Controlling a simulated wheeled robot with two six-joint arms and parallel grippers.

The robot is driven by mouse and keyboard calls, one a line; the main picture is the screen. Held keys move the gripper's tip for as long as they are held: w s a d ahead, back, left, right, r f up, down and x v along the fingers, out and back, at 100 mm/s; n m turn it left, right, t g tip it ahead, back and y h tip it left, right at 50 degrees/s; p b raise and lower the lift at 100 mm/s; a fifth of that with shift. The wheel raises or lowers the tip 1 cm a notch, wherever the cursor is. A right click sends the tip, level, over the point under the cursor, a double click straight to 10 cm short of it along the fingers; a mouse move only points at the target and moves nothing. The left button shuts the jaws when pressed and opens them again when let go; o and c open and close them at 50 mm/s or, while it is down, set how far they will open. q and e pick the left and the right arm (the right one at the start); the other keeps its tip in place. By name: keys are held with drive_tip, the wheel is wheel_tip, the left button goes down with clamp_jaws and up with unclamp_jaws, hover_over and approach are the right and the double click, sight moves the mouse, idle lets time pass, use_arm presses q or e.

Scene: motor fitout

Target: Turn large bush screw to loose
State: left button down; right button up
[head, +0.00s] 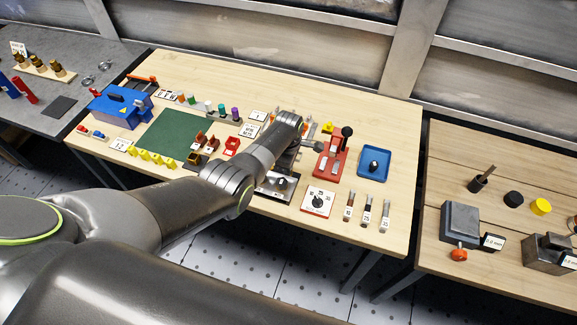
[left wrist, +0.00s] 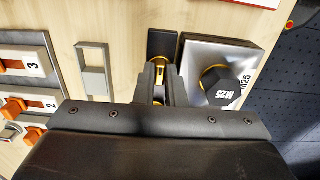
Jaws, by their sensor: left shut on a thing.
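A metal plate (left wrist: 235,55) carries a black knob (left wrist: 222,88) marked M25 with a brass-coloured ring under it. The same plate shows in the head view (head: 268,192) near the table's front edge. My left gripper (left wrist: 160,78) is beside this knob, on its left in the wrist view. It is shut on a small brass-coloured piece (left wrist: 160,58) that stands by a dark block (left wrist: 163,42). The fingers hide most of that piece. I cannot tell which part is the large bush screw. In the head view my left arm hides the gripper's fingertips. My right gripper is not in view.
A red stand with a lever (head: 333,160) and a blue tray (head: 374,162) are to the right. A white dial card (head: 318,201) lies in front. A green mat (head: 175,135) is at left. The wooden table (head: 345,95) is clear at the back.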

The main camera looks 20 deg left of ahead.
use_arm(q)
drive_tip(key=shift+w, duration=0.1)
drive_tip(key=c, duration=1.5)
unclamp_jaws()
drive_tip(key=shift+r, duration=0.1)
drive_tip(key=shift+r, duration=0.5)
wheel_tip(320, 180, up, 16)
drive_tip(key=b, duration=0.1)
drive_tip(key=shift+r, duration=0.15)
